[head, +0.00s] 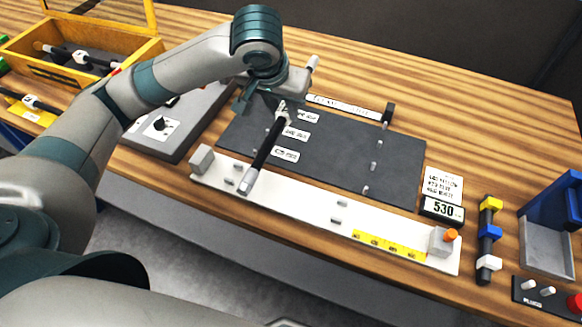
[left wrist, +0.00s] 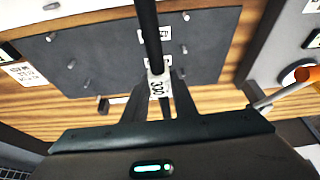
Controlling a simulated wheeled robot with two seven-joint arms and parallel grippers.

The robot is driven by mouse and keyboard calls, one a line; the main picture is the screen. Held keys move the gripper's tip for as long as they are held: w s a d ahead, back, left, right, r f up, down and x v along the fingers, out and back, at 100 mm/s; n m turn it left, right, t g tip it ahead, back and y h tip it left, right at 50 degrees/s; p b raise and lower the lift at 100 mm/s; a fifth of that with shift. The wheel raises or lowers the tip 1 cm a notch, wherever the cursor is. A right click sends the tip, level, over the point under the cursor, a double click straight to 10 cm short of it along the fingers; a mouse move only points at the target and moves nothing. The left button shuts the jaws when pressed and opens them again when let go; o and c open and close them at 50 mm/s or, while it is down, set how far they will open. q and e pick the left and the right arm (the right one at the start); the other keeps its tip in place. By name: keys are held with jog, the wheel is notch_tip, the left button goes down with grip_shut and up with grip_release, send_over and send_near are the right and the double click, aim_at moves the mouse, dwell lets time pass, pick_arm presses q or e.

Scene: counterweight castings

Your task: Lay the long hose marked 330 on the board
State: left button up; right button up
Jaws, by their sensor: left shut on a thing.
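The long hose (head: 265,150) is a black rod with pale grey ends and a white tag at its middle. My left gripper (head: 283,108) is shut on it at the tag, which reads 330 in the left wrist view (left wrist: 159,86). The hose slants over the left part of the dark grey board (head: 350,160); its near end appears over the white gauge strip. Whether it touches anything is unclear. The board carries white labels and small pegs, and also shows in the left wrist view (left wrist: 210,45). My right gripper is not in view.
The white gauge strip (head: 300,207) with a yellow scale lies before the board. A yellow-framed box (head: 130,73) with tagged hoses stands at upper left. A 530 display (head: 442,209), a banded black rod (head: 487,245) and a blue bin (head: 548,255) are right.

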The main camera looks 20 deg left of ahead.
pick_arm(q)
jog(key=shift+s+d+f+m+h+p, duration=0.15)
jog(key=shift+s+d+m+h+p, duration=0.15)
jog(key=shift+m+p, duration=0.5)
jog(key=s+d+f+m+g+h+p, duration=0.1)
jog(key=s+d+m+g+h+p, duration=0.1)
jog(key=s+m+p, duration=0.3)
jog(key=s+d+f+m+g+h+p, duration=0.2)
jog(key=s+d+m+p, duration=0.2)
jog(key=m, duration=0.7)
jog(key=shift+s+d+f+m+g+p, duration=0.15)
jog(key=shift+s+f+m+g+p, duration=0.2)
jog(key=shift+s+p, duration=0.65)
jog(key=shift+s+r, duration=0.1)
jog(key=shift+r, duration=0.05)
jog(key=shift+f+b, duration=1.05)
jog(key=shift+f, duration=1.8)
